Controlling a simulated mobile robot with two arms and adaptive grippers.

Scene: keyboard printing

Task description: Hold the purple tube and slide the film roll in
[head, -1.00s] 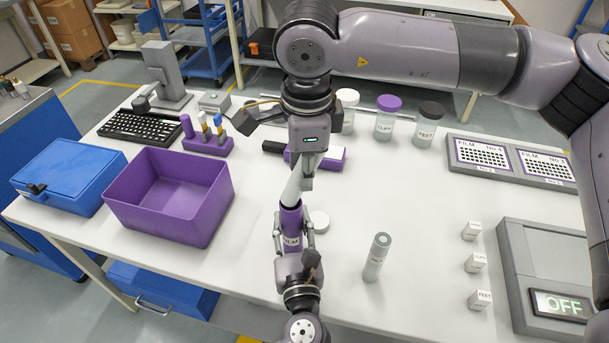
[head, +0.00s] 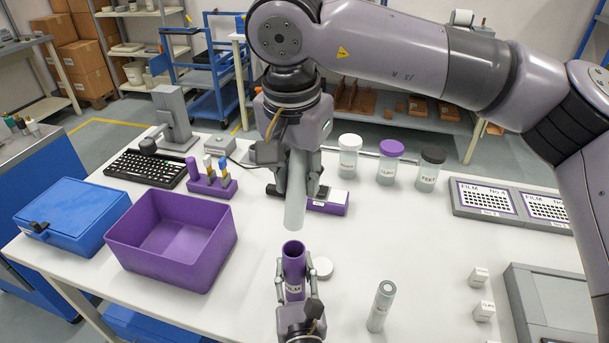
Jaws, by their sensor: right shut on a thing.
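The purple tube (head: 294,264) stands upright near the front of the table, its open mouth facing up. My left gripper (head: 297,280) comes in from the bottom edge, with its fingers closed on both sides of the tube. My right gripper (head: 298,188) hangs above, shut on the pale film roll (head: 296,208). The roll points down and leans slightly. Its lower end shows just above the tube's mouth, with a small gap between them in the picture.
A grey labelled tube (head: 381,306) stands to the right, and a white round lid (head: 324,267) lies beside the purple tube. A purple bin (head: 172,267) and blue box (head: 72,217) are at left. Several jars (head: 387,165) stand behind.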

